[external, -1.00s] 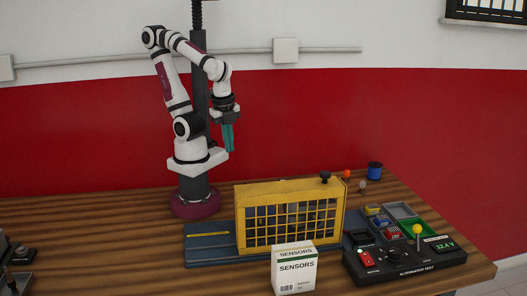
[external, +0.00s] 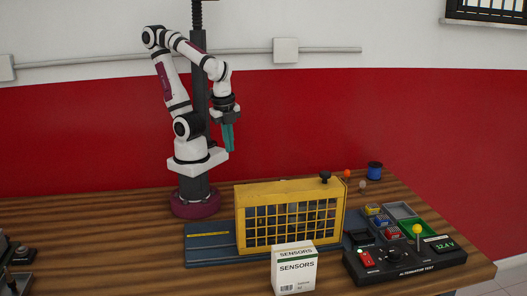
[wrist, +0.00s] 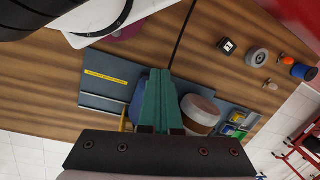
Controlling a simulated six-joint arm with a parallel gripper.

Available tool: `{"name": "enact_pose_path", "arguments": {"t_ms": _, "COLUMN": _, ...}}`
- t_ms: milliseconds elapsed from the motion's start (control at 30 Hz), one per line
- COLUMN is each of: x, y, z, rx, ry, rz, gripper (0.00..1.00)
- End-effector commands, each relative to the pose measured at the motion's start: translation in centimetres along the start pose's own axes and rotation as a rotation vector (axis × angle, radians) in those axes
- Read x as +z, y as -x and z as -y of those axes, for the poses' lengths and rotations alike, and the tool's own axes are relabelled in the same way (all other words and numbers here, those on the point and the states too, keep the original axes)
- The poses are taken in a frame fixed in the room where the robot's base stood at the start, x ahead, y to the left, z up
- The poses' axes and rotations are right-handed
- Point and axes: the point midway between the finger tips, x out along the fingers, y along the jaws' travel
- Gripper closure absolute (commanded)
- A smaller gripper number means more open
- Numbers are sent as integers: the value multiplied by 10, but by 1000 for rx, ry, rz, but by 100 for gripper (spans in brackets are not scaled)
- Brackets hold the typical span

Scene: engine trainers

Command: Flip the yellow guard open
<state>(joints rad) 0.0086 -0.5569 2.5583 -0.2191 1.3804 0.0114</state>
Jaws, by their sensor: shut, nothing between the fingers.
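The yellow guard (external: 291,187) stands upright on the blue-grey base plate (external: 210,249). What is behind the grid is mostly hidden. My gripper (external: 230,149) points down with its teal fingers together, empty, above and behind the guard's left end, clear of it. In the wrist view the closed fingers (wrist: 158,74) cover part of the base plate (wrist: 100,61); only a small yellow piece, likely the guard, shows beside them.
A white SENSORS box (external: 294,269) stands in front of the guard. The ALTERNATOR TEST box (external: 400,264), with a yellow-topped lever, is at right, with small coloured bins (external: 376,211) behind it. A blue spool (external: 375,171) is at the back. The table left of the plate is mostly clear.

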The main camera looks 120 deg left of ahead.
Motion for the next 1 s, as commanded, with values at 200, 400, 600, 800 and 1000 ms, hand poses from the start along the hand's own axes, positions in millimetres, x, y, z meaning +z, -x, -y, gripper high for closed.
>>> {"name": "enact_pose_path", "arguments": {"t_ms": 200, "x": -73, "y": 43, "z": 46, "rx": -14, "ry": 203, "rz": -83, "gripper": 100}}
{"name": "enact_pose_path", "arguments": {"t_ms": 400, "x": -196, "y": 90, "z": 128, "rx": -9, "ry": 558, "rz": -240, "gripper": 100}}
{"name": "enact_pose_path", "arguments": {"t_ms": 600, "x": -268, "y": 105, "z": 180, "rx": 13, "ry": 778, "rz": -346, "gripper": 100}}
{"name": "enact_pose_path", "arguments": {"t_ms": 800, "x": -281, "y": 107, "z": 188, "rx": 20, "ry": 820, "rz": -367, "gripper": 100}}
{"name": "enact_pose_path", "arguments": {"t_ms": 1000, "x": -280, "y": 106, "z": 188, "rx": 20, "ry": 818, "rz": -367, "gripper": 100}}
